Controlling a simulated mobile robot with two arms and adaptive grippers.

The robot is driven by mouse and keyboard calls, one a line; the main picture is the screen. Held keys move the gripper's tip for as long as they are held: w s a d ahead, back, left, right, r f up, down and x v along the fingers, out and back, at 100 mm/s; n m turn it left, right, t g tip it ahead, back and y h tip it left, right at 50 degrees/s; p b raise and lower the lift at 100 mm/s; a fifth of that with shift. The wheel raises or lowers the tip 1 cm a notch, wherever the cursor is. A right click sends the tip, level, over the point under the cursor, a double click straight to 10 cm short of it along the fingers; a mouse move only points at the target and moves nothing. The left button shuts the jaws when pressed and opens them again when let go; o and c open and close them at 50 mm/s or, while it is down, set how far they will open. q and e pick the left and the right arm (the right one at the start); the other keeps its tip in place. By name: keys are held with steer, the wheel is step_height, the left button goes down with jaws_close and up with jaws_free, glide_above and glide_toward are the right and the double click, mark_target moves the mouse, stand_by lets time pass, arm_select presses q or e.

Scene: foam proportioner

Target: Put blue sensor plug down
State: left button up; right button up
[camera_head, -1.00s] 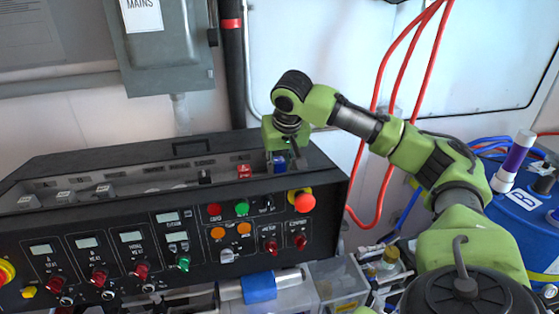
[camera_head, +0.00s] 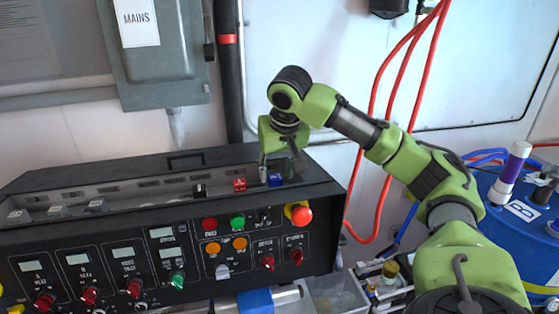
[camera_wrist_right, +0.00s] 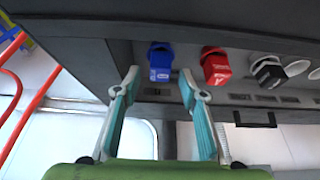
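The blue sensor plug (camera_head: 275,180) sits in the recessed top tray (camera_head: 115,197) of the black control panel, near its right end. In the right wrist view the blue plug (camera_wrist_right: 160,62) appears beyond and between the fingertips, with gaps on both sides. My right gripper (camera_head: 277,168) is over the back of the panel, right at the plug. Its two teal-padded fingers (camera_wrist_right: 158,80) are spread apart and hold nothing. The plug's lower end is hidden in the tray. My left gripper is not in view.
A red plug (camera_head: 239,184) and a black plug (camera_head: 199,190) stand left of the blue one. The panel front carries knobs and a red emergency button (camera_head: 301,215). Red hoses (camera_head: 375,130) hang at the right, near a blue drum (camera_head: 520,215).

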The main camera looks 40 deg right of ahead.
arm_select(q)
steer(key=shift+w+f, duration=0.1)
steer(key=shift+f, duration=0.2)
arm_select(e)
steer(key=v, duration=0.8)
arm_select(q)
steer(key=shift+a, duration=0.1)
